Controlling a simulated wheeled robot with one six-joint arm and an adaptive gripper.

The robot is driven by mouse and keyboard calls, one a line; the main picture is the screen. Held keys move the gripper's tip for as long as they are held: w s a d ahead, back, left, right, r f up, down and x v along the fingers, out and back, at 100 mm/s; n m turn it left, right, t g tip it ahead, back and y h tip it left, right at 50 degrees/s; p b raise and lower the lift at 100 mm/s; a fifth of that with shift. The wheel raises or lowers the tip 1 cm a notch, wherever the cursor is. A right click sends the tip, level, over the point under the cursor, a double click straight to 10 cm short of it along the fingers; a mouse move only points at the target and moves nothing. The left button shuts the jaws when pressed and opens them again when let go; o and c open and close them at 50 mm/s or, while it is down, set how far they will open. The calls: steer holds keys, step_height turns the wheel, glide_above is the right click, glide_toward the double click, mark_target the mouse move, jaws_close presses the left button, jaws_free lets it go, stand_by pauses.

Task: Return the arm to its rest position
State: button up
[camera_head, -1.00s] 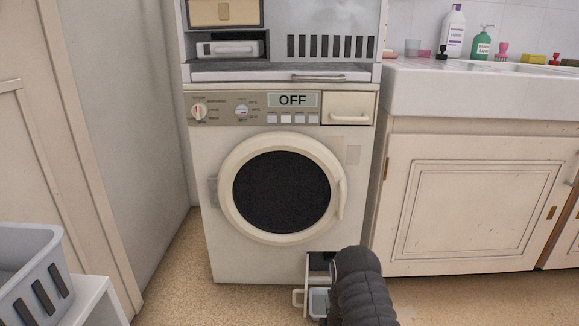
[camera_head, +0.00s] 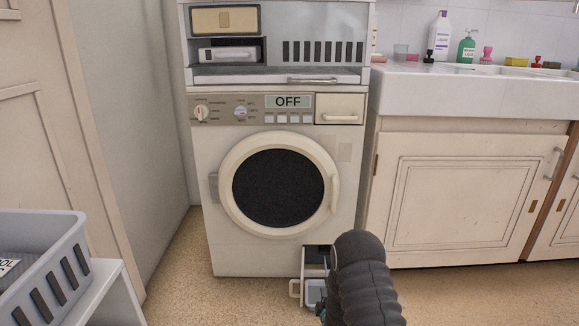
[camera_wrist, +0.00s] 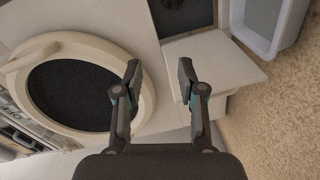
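My gripper (camera_wrist: 159,82) is open and empty in the wrist view, its two fingers apart. In the head view my dark arm comes up from the bottom edge, right of centre, and the gripper cannot be made out. In front of the arm stands the white washing machine (camera_head: 210,240), its round door (camera_head: 227,158) shut and its display (camera_head: 288,101) reading OFF. A small hatch (camera_head: 317,262) at its bottom right is open. The hatch's flap (camera_wrist: 222,65) and dark opening (camera_wrist: 183,14) show just beyond my fingers in the wrist view, with no contact visible.
A small pale tray (camera_head: 315,292) is on the floor by the hatch; it also shows in the wrist view (camera_wrist: 262,45). A grey basket (camera_head: 55,225) stands on a white stand (camera_head: 108,295) at left. A sink cabinet (camera_head: 465,195) stands at right. Bare floor (camera_head: 190,290) lies between.

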step_height(320, 180, up, 16)
steer(key=w+m+g+p, duration=0.1)
steer(key=m+g+p, duration=0.1)
steer(key=m, duration=0.1)
steer(key=s+d+r+m+g+p, duration=0.15)
steer(key=s+r, duration=0.25)
steer(key=r, duration=0.4)
steer(key=s+r+m+g+p, duration=0.1)
steer(key=s+r+m+g, duration=0.15)
steer(key=r, duration=0.55)
steer(key=s+r+m+g+p, duration=0.1)
steer(key=s+r+m, duration=0.1)
steer(key=s+r, duration=0.45)
steer(key=s+r+m+g+p, duration=0.15)
steer(key=s+r, duration=0.25)
steer(key=s, duration=0.5)
steer(key=s+r+m+g+p, duration=0.1)
steer(key=s+r+m, duration=0.1)
steer(key=s, duration=0.9)
steer(key=s+d+r+m+g+p, duration=0.1)
steer(key=s+r+m+g, duration=0.1)
steer(key=s, duration=0.9)
steer(key=shift+s+d+r+m+p, duration=0.2)
steer(key=shift+s+r+m+p, duration=0.15)
steer(key=shift+s+r+m, duration=0.1)
